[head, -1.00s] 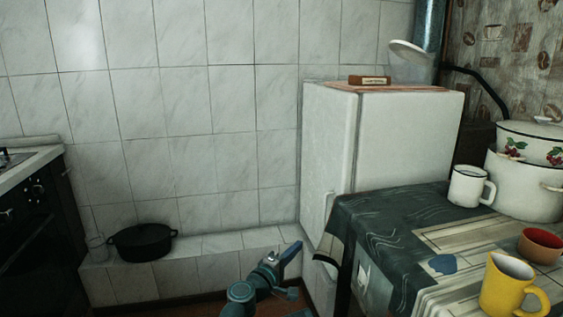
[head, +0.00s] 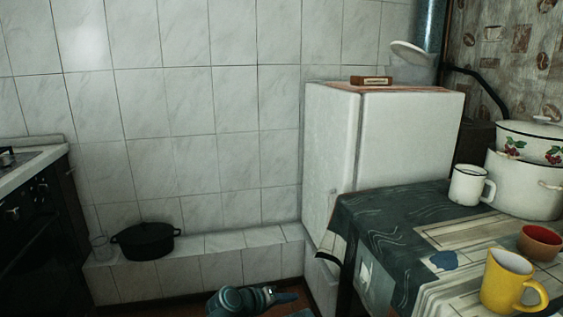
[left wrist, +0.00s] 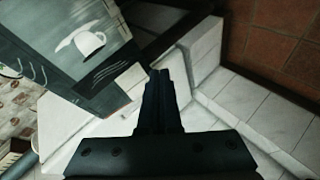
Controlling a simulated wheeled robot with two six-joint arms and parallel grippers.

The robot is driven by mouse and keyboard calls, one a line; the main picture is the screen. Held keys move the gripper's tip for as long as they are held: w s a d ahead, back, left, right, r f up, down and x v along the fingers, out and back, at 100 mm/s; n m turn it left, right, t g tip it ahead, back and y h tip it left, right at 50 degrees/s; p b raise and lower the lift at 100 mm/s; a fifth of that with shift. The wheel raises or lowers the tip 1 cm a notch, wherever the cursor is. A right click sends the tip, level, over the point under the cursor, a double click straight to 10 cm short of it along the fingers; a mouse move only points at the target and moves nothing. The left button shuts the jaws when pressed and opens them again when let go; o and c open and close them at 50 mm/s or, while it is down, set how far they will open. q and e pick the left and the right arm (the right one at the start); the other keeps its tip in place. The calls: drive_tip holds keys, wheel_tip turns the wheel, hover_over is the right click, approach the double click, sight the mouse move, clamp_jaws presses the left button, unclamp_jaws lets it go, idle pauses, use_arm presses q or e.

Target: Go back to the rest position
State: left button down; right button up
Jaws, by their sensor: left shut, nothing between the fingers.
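My left gripper (head: 288,297) is low at the bottom middle of the head view, in front of the tiled ledge and left of the table. In the left wrist view its fingers (left wrist: 161,88) are together with nothing between them. It touches no object that I can see. My right gripper is in neither view.
A table with a dark patterned cloth (head: 385,225) stands at the right, bearing a white mug (head: 467,186), a yellow mug (head: 505,280), a red bowl (head: 540,243) and enamel pots (head: 525,185). A black pot (head: 146,241) sits on the tiled ledge (head: 220,268). A white fridge (head: 410,140) stands behind.

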use_arm(q)
drive_tip(key=s+a+f+m+g+y, duration=0.1)
drive_tip(key=s+a+f+g+y, duration=0.1)
drive_tip(key=s+a+f+y, duration=0.3)
drive_tip(key=s+a+f+m+g+y+p, duration=0.1)
drive_tip(key=s+a+f+g, duration=0.2)
drive_tip(key=a, duration=0.5)
drive_tip(key=s+a+f+m+g+y, duration=0.1)
drive_tip(key=s+a+f+g+y, duration=0.15)
drive_tip(key=s+a, duration=0.3)
drive_tip(key=s+d+r+m+p, duration=0.1)
drive_tip(key=d+r+p, duration=0.2)
drive_tip(key=r+p, duration=1)
drive_tip(key=s+d+r+m+y+p, duration=0.1)
drive_tip(key=d+r+p, duration=0.3)
drive_tip(key=r+p, duration=1)
drive_tip(key=s+d+r+m+y+p, duration=0.1)
drive_tip(key=s+d+r+p, duration=0.2)
drive_tip(key=r+p, duration=1)
drive_tip(key=shift+d+r, duration=0.2)
drive_tip(key=shift+r, duration=0.2)
drive_tip(key=shift+g, duration=0.25)
